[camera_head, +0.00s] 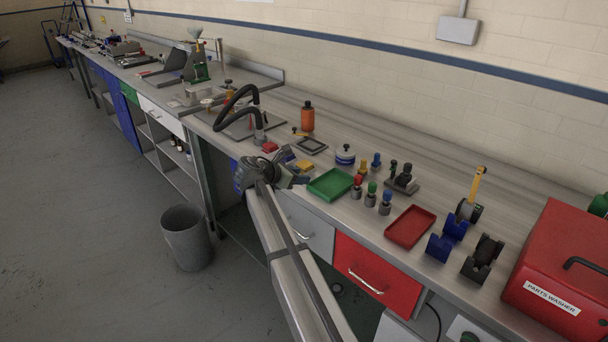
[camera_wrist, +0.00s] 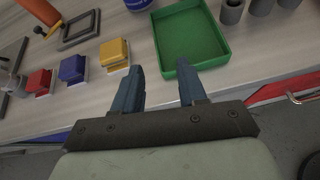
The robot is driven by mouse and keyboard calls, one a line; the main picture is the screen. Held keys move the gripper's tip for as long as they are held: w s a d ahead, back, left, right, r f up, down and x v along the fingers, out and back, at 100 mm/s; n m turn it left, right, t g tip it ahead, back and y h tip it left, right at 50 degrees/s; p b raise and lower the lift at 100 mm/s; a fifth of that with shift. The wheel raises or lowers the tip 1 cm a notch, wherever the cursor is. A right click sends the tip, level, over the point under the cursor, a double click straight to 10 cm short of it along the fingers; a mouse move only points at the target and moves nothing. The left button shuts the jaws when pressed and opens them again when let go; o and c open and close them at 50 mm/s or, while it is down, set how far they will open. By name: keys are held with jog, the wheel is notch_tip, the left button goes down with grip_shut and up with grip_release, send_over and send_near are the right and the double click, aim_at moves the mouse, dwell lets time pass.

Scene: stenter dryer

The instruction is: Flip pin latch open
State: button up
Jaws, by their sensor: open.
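I cannot tell for certain which thing is the pin latch. Small red (camera_wrist: 40,82), blue (camera_wrist: 72,68) and yellow (camera_wrist: 115,52) blocks with metal parts sit in a row on the bench in the wrist view. The yellow block is just left of and beyond the left finger. A green tray (camera_wrist: 212,63) lies beyond the right finger. In the head view, my arm partly hides the gripper (camera_head: 292,167).
An orange bottle (camera_head: 308,118), a dark square frame (camera_head: 311,145) and a black curved hose (camera_head: 240,95) stand behind the gripper. To the right are several coloured-top pieces, a red tray (camera_head: 410,227) and a red parts washer (camera_head: 560,260). A grey bin (camera_head: 186,238) stands on the floor.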

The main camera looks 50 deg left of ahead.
aim_at(394, 161)
jog(key=shift+c, duration=0.7)
jog(key=shift+w+d, duration=0.15)
jog(key=shift+w, duration=0.05)
jog(key=shift+m+h, duration=0.6)
jog(key=w+d, duration=0.1)
jog(key=w, duration=0.1)
jog(key=w+d+r, duration=0.1)
jog(key=w+d, duration=0.1)
jog(key=w, duration=0.1)
jog(key=w+d, duration=0.2)
jog(key=shift+w+r, duration=0.25)
jog(key=shift+r, duration=0.15)
jog(key=w+d+r+m+g, duration=0.2)
jog(key=w+d+r+m, duration=0.2)
jog(key=w+d+r, duration=0.6)
jog(key=w+d+r+m+g, duration=0.1)
jog(key=w+d+r+m, duration=0.4)
jog(key=w+d, duration=0.85)
jog(key=s+a+m+g+y, duration=0.55)
jog(key=s+m, duration=0.35)
jog(key=m, duration=0.6)
jog(key=shift+g+h, duration=0.25)
jog(key=shift+h, duration=0.1)
jog(key=x, duration=1.4)
jog(key=shift+s+a, duration=0.2)
jog(key=shift+a, duration=0.1)
